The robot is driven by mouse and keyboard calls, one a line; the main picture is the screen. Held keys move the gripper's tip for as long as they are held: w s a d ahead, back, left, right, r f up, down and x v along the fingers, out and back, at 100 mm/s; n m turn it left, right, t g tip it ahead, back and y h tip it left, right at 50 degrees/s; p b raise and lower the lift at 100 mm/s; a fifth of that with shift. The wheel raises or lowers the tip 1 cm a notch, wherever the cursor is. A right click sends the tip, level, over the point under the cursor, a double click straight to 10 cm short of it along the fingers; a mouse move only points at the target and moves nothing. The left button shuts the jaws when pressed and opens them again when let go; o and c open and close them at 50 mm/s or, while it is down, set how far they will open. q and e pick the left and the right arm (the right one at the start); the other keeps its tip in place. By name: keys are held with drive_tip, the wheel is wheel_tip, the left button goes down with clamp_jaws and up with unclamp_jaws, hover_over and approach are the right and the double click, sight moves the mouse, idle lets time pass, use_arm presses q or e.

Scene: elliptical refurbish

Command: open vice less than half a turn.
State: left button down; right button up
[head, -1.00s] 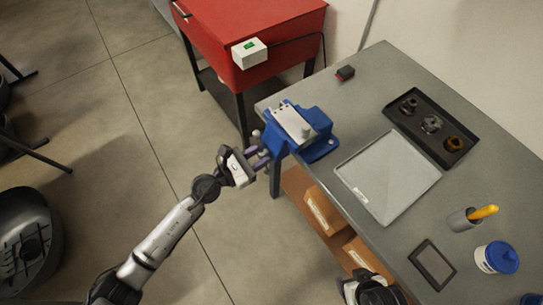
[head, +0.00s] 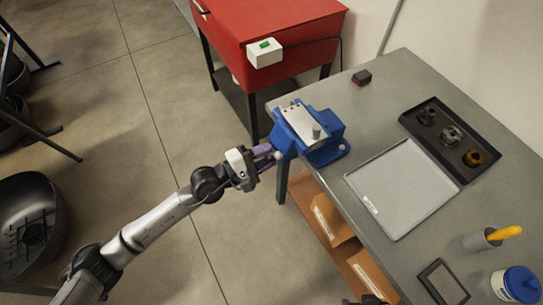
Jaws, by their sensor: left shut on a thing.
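A grey tray (head: 405,190) lies on the bench (head: 395,85). A black tray (head: 432,107) holds round parts. A cup with a yellow-handled tool (head: 483,240), a blue-lidded jar (head: 516,284) and a dark frame (head: 443,282) stand at right. A red cabinet (head: 290,22) stands behind.

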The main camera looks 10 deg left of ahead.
use_arm(q)
drive_tip(key=m+b, duration=0.1)
drive_tip(key=m, duration=0.2)
drive_tip(key=shift+f, duration=0.1)
drive_tip(key=shift+m+b, duration=0.35)
drive_tip(key=shift+m, duration=0.35)
drive_tip(key=c, duration=0.8)
unclamp_jaws()
drive_tip(key=shift+d, duration=0.1)
